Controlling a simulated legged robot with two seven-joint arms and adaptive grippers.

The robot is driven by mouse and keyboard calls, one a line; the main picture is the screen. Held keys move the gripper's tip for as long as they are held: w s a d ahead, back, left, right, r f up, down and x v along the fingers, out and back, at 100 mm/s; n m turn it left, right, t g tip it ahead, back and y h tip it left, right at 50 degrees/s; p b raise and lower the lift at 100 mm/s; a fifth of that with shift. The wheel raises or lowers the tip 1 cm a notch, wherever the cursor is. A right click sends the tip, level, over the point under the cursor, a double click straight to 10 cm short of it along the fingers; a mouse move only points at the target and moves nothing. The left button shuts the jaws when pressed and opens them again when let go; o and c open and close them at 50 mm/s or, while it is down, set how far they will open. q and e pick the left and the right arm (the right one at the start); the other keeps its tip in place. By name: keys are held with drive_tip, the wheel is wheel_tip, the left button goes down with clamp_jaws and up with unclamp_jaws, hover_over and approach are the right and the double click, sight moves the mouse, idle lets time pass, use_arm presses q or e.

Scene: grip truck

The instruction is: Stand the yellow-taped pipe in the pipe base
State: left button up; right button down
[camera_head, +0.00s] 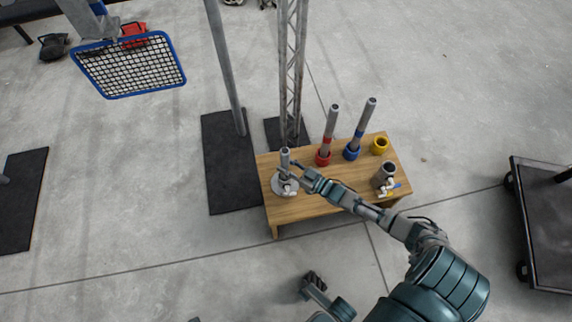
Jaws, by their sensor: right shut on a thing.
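My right gripper (293,170) reaches across the wooden table to its left end and is shut on a grey pipe (285,155). The pipe stands roughly upright over a round grey disc (280,188); I cannot tell whether it touches the disc. No yellow tape shows on this pipe; the gripper covers part of it. A yellow ring-shaped base (379,145) sits empty at the table's back right. My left gripper (315,280) seems to be the dark part at the bottom, off the table; its jaws are unclear.
A red-taped pipe (329,130) stands in a red base and a blue-taped pipe (362,125) in a blue base along the table's back edge. A dark cylinder (388,171) and a small valve-like fitting (389,188) are at the right. A lattice post (291,70) rises behind.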

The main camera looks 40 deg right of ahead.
drive_tip(key=c, duration=0.7)
unclamp_jaws()
drive_tip(key=shift+s+f, duration=0.1)
drive_tip(key=shift+s, duration=0.15)
drive_tip(key=v, duration=1.1)
drive_tip(key=shift+s+d, duration=0.2)
drive_tip(key=shift+s, duration=0.05)
